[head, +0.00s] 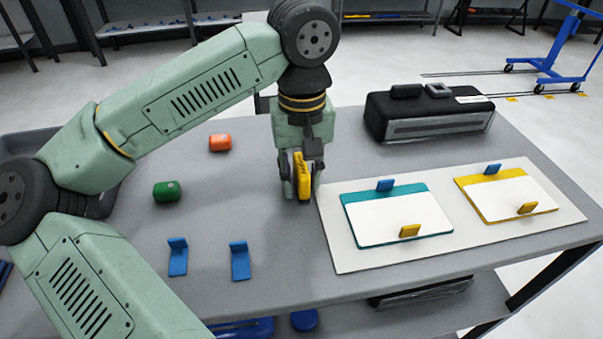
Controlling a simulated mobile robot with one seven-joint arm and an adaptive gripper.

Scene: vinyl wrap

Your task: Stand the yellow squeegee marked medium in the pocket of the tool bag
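My gripper (303,190) points down over the middle of the table, left of the white board. A yellow piece, which looks like the yellow squeegee (302,172), stands upright between its fingers, and the gripper looks shut on it. No marking on it can be read. Its lower end is close to the tabletop; I cannot tell whether it touches. The black tool bag (378,120) lies at the back right of the table, with a long grey pocket (440,126) along its front. The inside of the pocket is not visible.
On the white board (335,215) lie a teal-edged panel (400,218) and a yellow-edged panel (505,197), each with small upright blue and yellow pieces. Two blue L-shaped pieces (178,258) (240,262), a green roll (166,190) and an orange roll (220,142) stand left.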

